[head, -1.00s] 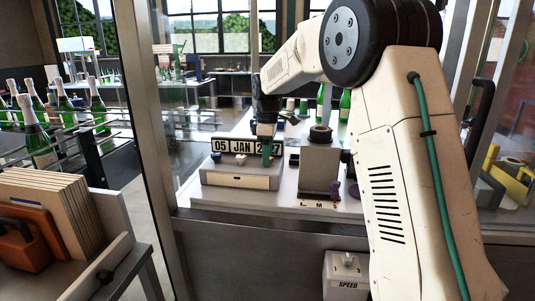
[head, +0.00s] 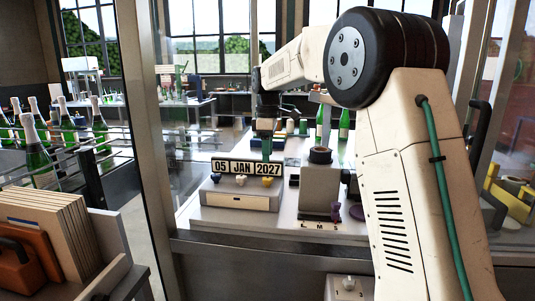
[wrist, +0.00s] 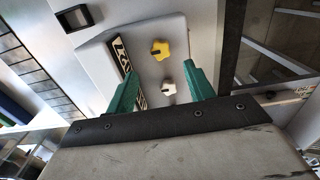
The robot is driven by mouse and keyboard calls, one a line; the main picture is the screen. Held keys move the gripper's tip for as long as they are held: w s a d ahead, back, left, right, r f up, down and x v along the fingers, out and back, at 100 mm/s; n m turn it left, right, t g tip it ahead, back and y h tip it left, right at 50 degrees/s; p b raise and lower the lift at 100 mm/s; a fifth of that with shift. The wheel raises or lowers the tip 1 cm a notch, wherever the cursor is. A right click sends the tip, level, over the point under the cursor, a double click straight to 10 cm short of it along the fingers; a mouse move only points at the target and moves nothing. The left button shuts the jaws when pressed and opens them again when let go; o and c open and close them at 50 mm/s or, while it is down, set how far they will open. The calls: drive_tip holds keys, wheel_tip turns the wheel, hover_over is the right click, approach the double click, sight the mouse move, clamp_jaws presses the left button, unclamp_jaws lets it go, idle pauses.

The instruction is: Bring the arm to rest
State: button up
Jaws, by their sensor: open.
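My gripper (head: 266,147) is behind and above the date box (head: 238,199), which carries a sign reading 05 JAN 2027 (head: 245,167). In the wrist view its two green fingers (wrist: 160,98) stand apart with nothing between them. A yellow knob (wrist: 160,50) and a white knob (wrist: 168,88) on the box show between and beyond the fingers. My arm reaches from the right of the head view over the worktable.
A dark-topped stand (head: 320,190) marked L M S is right of the date box, with a purple piece (head: 336,211) beside it. Green bottles (head: 40,150) stand in a rail at left. A metal post (head: 150,120) and wooden boards (head: 50,235) are nearer.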

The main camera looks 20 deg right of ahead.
idle(0.3)
drive_tip(key=shift+f+m, duration=0.15)
drive_tip(key=shift+m, duration=0.45)
drive_tip(key=s+f+m, duration=0.1)
drive_tip(key=s+f, duration=0.1)
drive_tip(key=s+f+m, duration=0.1)
drive_tip(key=shift+s+a+f+m+g, duration=0.1)
drive_tip(key=shift+s+a+m+g, duration=0.2)
drive_tip(key=shift+s+g, duration=0.1)
drive_tip(key=s+a+m, duration=0.2)
drive_tip(key=s, duration=1.1)
drive_tip(key=s+a+f+m+t, duration=0.1)
drive_tip(key=s+a+m, duration=0.1)
drive_tip(key=s, duration=1.1)
drive_tip(key=s+a+f+m+t, duration=0.1)
drive_tip(key=s+a+m, duration=0.1)
drive_tip(key=s, duration=1.2)
drive_tip(key=shift+a+m, duration=0.2)
drive_tip(key=shift+m, duration=0.6)
